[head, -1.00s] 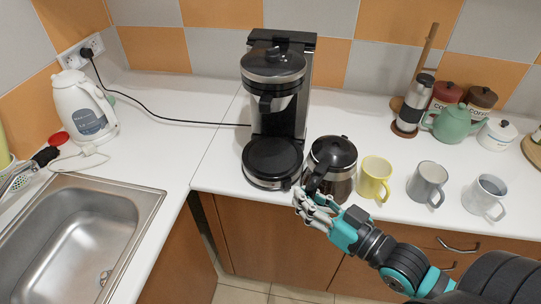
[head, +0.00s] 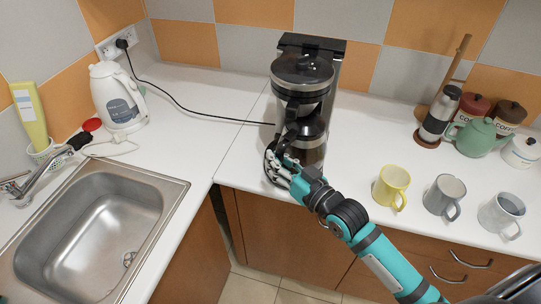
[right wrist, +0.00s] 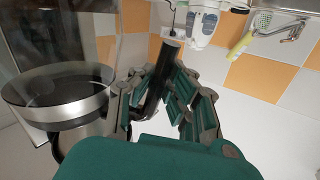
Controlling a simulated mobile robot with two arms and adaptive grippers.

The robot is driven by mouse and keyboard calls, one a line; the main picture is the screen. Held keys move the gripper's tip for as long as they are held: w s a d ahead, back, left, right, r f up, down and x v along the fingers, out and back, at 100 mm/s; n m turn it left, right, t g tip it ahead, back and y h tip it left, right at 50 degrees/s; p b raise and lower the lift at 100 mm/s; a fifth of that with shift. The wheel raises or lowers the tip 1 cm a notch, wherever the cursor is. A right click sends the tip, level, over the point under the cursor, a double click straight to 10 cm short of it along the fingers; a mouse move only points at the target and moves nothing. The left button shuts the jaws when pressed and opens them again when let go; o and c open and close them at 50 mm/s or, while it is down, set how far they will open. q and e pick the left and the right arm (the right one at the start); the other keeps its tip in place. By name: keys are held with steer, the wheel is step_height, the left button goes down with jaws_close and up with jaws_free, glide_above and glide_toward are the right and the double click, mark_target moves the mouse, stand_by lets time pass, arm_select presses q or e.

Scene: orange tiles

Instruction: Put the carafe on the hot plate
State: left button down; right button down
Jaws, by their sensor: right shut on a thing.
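The glass carafe (head: 312,147) with its dark top is upright in front of the coffee maker's column, under the brew head (head: 303,72). My right gripper (head: 283,167) is shut on the carafe's dark handle, which shows between the fingers in the right wrist view (right wrist: 156,90). The hot plate (head: 268,166) shows only as a dark edge at the left; the carafe and fingers hide the rest. The carafe is over the plate, but I cannot tell whether its base touches it. My left gripper is not in view.
A yellow mug (head: 391,187), a grey mug (head: 443,195) and a white mug (head: 501,214) stand to the right. A kettle (head: 118,97) stands at the left behind the sink (head: 90,235). The counter between carafe and yellow mug is clear.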

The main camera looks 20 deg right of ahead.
steer(key=shift+w+a+f+p, duration=0.2)
steer(key=shift+w+a+f, duration=0.1)
steer(key=shift+w, duration=0.35)
steer(key=shift+w+a+f+p, duration=0.2)
steer(key=shift+w+f, duration=0.1)
steer(key=shift+w, duration=0.3)
steer(key=shift+f, duration=0.15)
steer(key=c, duration=1.4)
jaws_free()
steer(key=shift+f, duration=0.1)
steer(key=shift+s, duration=0.1)
